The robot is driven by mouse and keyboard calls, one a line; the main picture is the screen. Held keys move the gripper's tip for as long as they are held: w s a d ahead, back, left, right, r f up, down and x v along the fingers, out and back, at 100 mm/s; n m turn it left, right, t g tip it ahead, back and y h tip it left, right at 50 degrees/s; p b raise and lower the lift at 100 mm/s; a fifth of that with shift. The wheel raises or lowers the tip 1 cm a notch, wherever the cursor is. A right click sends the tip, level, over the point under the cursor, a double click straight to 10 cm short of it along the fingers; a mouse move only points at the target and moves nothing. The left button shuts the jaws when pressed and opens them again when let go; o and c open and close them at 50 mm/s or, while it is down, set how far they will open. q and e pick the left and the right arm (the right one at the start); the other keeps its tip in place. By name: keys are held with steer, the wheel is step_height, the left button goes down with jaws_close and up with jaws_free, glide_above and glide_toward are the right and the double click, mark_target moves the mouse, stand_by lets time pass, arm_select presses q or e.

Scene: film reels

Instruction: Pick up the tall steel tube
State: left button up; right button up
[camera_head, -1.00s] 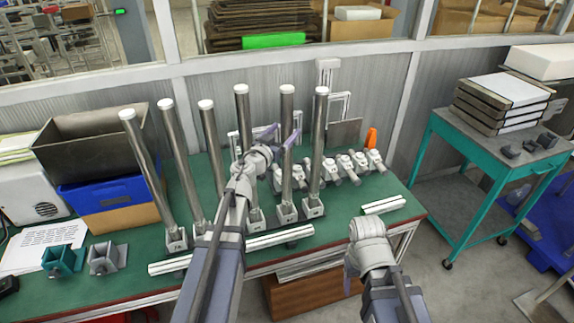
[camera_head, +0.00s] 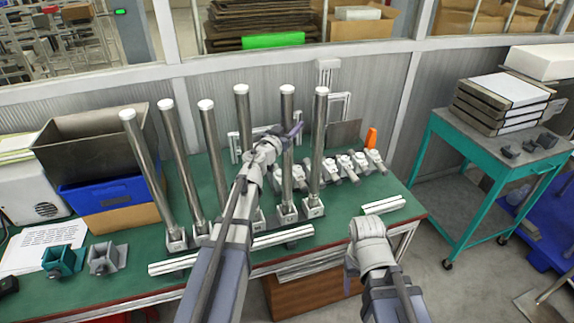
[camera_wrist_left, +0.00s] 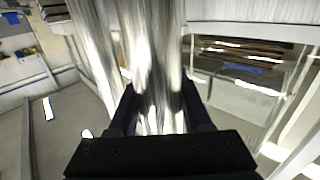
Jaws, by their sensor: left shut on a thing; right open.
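Several tall steel tubes with white caps stand in a row on the green table (camera_head: 226,178), each in a small grey base. My left gripper (camera_head: 291,135) is shut on the upper part of the tall steel tube (camera_head: 287,108) second from the right. That tube stands upright, its base (camera_head: 287,213) on the table. In the left wrist view, the held tube (camera_wrist_left: 152,60) runs between the dark fingers (camera_wrist_left: 158,108), with another tube (camera_wrist_left: 92,45) close on its left. My right gripper (camera_head: 352,278) is open and low at the table's front edge; its fingers are mostly hidden.
The rightmost tube (camera_head: 319,140) stands close to the held one. White clamp-like parts (camera_head: 360,163) and an orange object (camera_head: 371,138) lie right of the row. White rails (camera_head: 283,237) lie in front. A teal cart (camera_head: 483,160) stands at right.

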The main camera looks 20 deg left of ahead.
arm_select(q)
jaws_close()
stand_by(0.8)
